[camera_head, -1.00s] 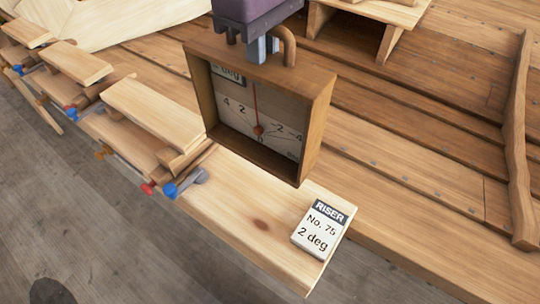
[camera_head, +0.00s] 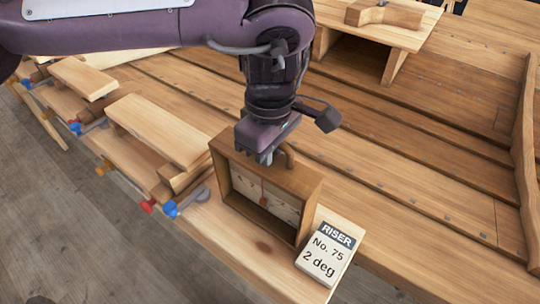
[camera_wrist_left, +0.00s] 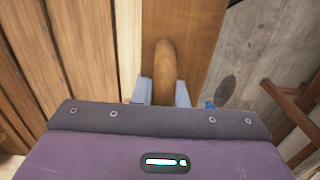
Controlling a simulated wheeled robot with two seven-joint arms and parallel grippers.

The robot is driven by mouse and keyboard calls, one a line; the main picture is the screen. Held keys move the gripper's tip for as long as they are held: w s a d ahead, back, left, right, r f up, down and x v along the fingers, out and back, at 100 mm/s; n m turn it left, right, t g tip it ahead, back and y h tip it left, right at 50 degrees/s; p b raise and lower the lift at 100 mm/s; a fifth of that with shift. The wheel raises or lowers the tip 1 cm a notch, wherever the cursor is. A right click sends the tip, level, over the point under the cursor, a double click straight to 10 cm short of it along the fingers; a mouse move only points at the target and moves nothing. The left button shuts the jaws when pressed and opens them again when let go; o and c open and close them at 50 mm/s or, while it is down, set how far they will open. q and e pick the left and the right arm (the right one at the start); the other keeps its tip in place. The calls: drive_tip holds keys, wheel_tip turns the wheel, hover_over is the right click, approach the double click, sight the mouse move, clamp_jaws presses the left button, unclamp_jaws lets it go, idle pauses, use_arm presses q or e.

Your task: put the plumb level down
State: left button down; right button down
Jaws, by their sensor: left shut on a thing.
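The plumb level (camera_head: 312,200) is an open-fronted wooden box with a white scale, a red needle and a curved wooden handle on top. My left gripper (camera_head: 266,157) is shut on that handle from above. In the left wrist view the gripper (camera_wrist_left: 163,92) has a finger on each side of the handle (camera_wrist_left: 164,65), above the box top (camera_wrist_left: 190,25). The box is upright over the pale plank (camera_head: 255,243), behind the riser card (camera_head: 327,255). It is at or very near the plank; I cannot tell whether it touches. My right gripper is out of view.
Pale wooden blocks (camera_head: 160,130) and clamps with blue and red ends (camera_head: 172,208) line the plank to the left. Overlapping hull boards (camera_head: 400,180) lie behind. A small wooden stand (camera_head: 385,30) is at the top. Grey floor (camera_head: 70,220) is in front.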

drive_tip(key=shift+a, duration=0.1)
use_arm(q)
drive_tip(key=c, duration=1.5)
unclamp_jaws()
drive_tip(key=shift+f, duration=0.1)
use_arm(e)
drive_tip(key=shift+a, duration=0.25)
use_arm(q)
drive_tip(key=shift+o, duration=0.2)
wheel_tip(320, 180, up, 12)
drive_tip(key=shift+r+p, duration=0.2)
drive_tip(key=shift+p, duration=0.4)
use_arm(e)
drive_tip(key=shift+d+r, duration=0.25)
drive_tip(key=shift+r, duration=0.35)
